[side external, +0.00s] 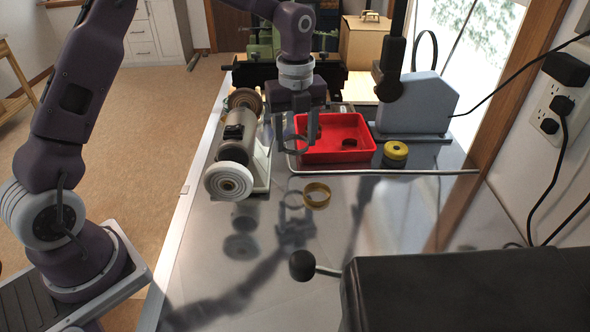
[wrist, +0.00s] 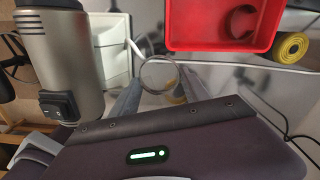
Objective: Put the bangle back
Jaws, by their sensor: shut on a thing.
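My gripper (side external: 295,132) is shut on a thin grey ring-shaped bangle (side external: 294,152) and holds it above the metal bench, just right of the grinder. In the wrist view the bangle (wrist: 144,64) shows as a round hoop between the two fingers. A gold ring (side external: 317,203) lies flat on the bench, in front of and below the gripper. A red tray (side external: 377,150) stands right behind the gripper. A dark ring (side external: 349,143) lies inside it; the tray (wrist: 180,47) is at the top of the wrist view.
The bench grinder (side external: 229,180) stands close left of the gripper. A yellow roll (side external: 396,151) sits right of the tray, before a grey machine (side external: 425,105). A light cable or rod runs along the tray's front. A dark box (side external: 470,290) fills the front right.

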